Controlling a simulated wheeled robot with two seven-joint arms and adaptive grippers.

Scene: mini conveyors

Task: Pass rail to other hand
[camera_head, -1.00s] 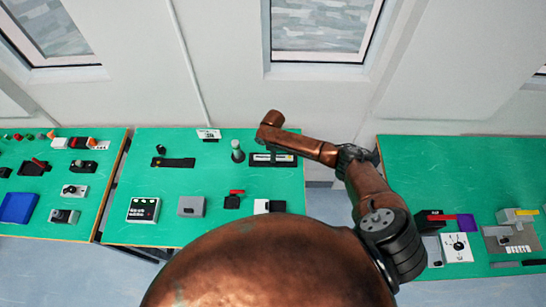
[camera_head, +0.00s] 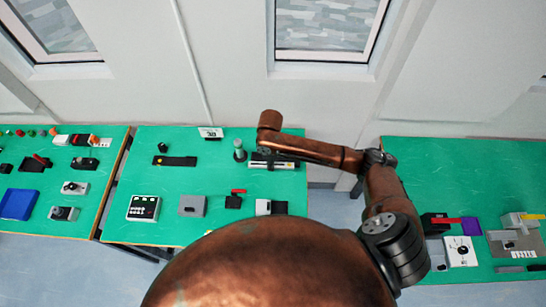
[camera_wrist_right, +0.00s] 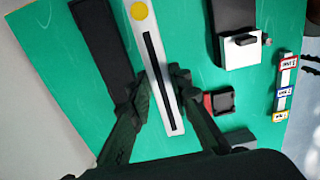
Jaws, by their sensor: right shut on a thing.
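The rail (camera_wrist_right: 161,78) is a long white bar with a black slot and a yellow round end, in the right wrist view. My right gripper (camera_wrist_right: 162,86) is shut on it, one dark finger along each side. The right fingers are mostly hidden there behind the arm. A long black holder (camera_wrist_right: 101,45) lies left of the rail in the wrist view, apart from it. My left gripper is not in view.
The green middle table (camera_head: 185,185) carries a grey cone-shaped post (camera_head: 239,152), a black plate (camera_head: 174,161), a white button box (camera_head: 143,207) and a grey block (camera_head: 192,205). Other green tables stand left and right, with a gap before the right one. A wall rises behind.

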